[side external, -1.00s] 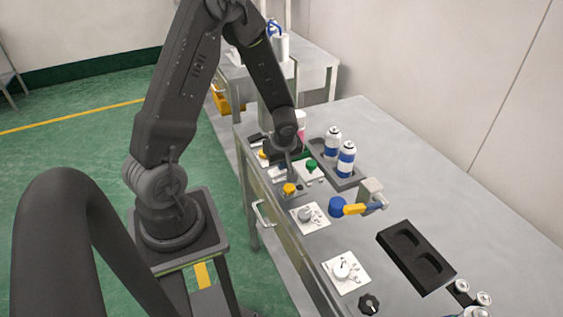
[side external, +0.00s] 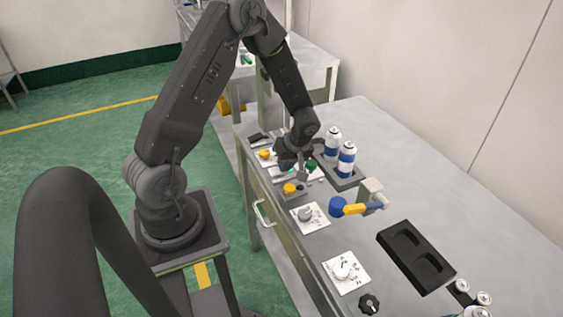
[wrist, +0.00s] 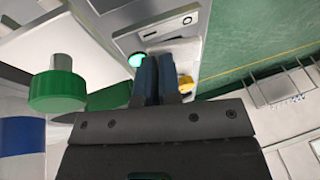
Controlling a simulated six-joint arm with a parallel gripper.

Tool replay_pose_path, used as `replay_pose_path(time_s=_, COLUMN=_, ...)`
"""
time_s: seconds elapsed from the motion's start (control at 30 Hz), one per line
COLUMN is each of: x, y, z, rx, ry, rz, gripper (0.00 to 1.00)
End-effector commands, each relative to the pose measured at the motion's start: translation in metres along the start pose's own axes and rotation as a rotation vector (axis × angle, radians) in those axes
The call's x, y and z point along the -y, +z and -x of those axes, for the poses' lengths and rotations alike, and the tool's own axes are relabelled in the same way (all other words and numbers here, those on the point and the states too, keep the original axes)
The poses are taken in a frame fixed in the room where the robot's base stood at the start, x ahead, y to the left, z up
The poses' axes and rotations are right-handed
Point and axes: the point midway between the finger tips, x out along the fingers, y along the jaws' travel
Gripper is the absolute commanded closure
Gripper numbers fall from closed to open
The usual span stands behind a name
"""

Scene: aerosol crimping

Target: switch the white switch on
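My gripper (wrist: 158,62) points at a pale control panel (wrist: 160,37) in the wrist view; its two dark blue fingers lie side by side with hardly any gap and nothing visible between them. A lit green button (wrist: 137,59) is just left of the fingertips, and a yellow knob (wrist: 186,84) is just right of them. I cannot pick out the white switch for sure; the fingers cover part of the panel. In the side external view my gripper (side external: 301,175) is low over the controls at the table's near-left edge, beside a green knob (side external: 312,165) and a yellow knob (side external: 289,188).
A large green knob (wrist: 57,88) is at left in the wrist view. Blue-and-white cans (side external: 346,160) stand in a grey tray behind the gripper. White dial plates (side external: 309,217), a blue-and-yellow part (side external: 338,206) and a black holder (side external: 417,258) lie to the right.

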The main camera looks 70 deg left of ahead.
Motion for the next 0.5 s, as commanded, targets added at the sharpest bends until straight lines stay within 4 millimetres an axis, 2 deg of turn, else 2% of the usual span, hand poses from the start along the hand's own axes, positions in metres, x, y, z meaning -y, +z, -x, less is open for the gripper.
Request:
replay_pose_path(time_s=0.03, x=-0.0016, y=0.0030, z=-0.0053, rx=0.007, ry=0.008, rz=-0.003, gripper=1.00)
replay_pose_path(time_s=0.27, x=-0.0011, y=0.0030, z=-0.0053, rx=0.007, ry=0.008, rz=0.000, gripper=1.00)
replay_pose_path(time_s=0.5, x=0.0076, y=0.0032, z=-0.0055, rx=0.008, ry=0.005, rz=0.002, gripper=1.00)
